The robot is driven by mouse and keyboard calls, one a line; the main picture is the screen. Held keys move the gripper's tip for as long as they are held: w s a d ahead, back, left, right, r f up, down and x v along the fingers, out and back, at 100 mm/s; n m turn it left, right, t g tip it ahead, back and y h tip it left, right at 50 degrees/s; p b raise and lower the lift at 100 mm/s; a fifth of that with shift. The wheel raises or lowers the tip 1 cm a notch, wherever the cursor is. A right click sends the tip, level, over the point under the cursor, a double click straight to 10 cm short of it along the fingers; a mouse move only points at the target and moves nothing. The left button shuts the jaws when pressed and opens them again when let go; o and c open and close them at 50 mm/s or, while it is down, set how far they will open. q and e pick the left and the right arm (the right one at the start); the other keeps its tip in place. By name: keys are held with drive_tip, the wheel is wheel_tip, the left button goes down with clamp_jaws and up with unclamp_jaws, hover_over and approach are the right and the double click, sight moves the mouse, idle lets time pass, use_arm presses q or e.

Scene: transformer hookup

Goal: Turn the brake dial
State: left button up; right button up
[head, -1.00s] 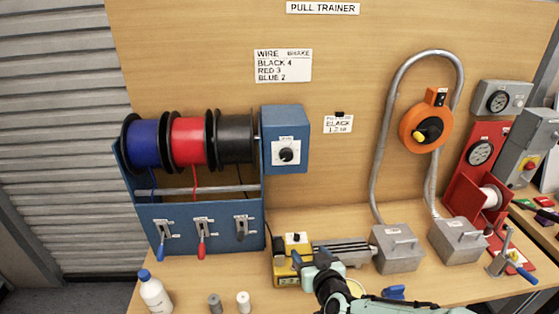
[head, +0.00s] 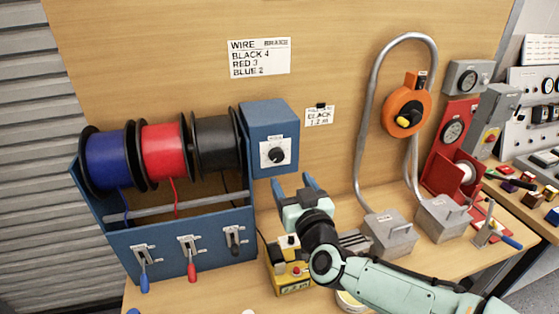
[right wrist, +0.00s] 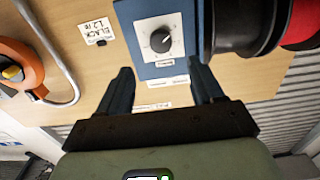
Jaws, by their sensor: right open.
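The brake dial (head: 277,155) is a black knob on a white plate on the front of the blue box (head: 270,117), right of the wire spools. In the right wrist view the dial (right wrist: 160,40) shows ahead, above and between the fingertips. My right gripper (head: 296,184) is open and empty, just below and slightly right of the dial, with its fingers pointing up toward the box. In the right wrist view the gripper (right wrist: 160,75) shows two dark blue fingers spread apart, not touching the dial. My left gripper is not in view.
Blue, red (head: 165,150) and black wire spools stand left of the box, above several levers (head: 190,255). A yellow device (head: 288,270) sits below my right gripper. A grey bent conduit (head: 368,110) with an orange reel (head: 406,112) stands to the right.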

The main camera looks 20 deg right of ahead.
sight(278, 158)
drive_tip(key=w, duration=0.3)
drive_tip(key=w+p, duration=0.1)
drive_tip(key=w, duration=0.5)
drive_tip(key=shift+w+a, duration=0.25)
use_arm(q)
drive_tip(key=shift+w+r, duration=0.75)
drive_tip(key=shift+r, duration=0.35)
use_arm(e)
drive_tip(key=c, duration=1.1)
